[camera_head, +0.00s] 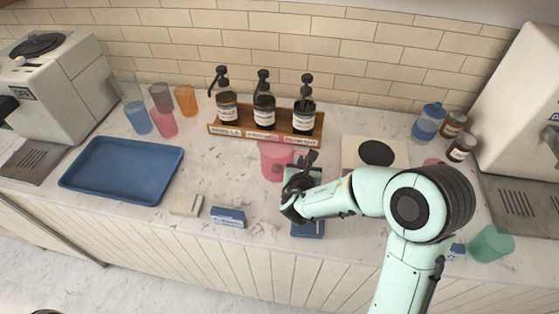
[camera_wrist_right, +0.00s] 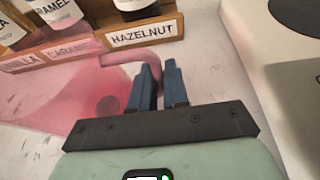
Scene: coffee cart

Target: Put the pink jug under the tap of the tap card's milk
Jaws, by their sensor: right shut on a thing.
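The pink jug (camera_head: 273,160) is see-through and stands on the counter just in front of the syrup rack. In the wrist view, the jug (camera_wrist_right: 70,85) fills the left side, and its handle (camera_wrist_right: 135,57) reaches between my fingers. My right gripper (camera_wrist_right: 157,82) is shut on that handle; in the head view my wrist partly hides the gripper and the jug's right side. My left gripper is not in view. I cannot make out a tap card or a milk tap in either view.
A wooden rack (camera_head: 222,130) holds syrup pump bottles behind the jug. A blue tray (camera_head: 122,170), colored cups (camera_head: 163,122) and a machine (camera_head: 62,85) are left.

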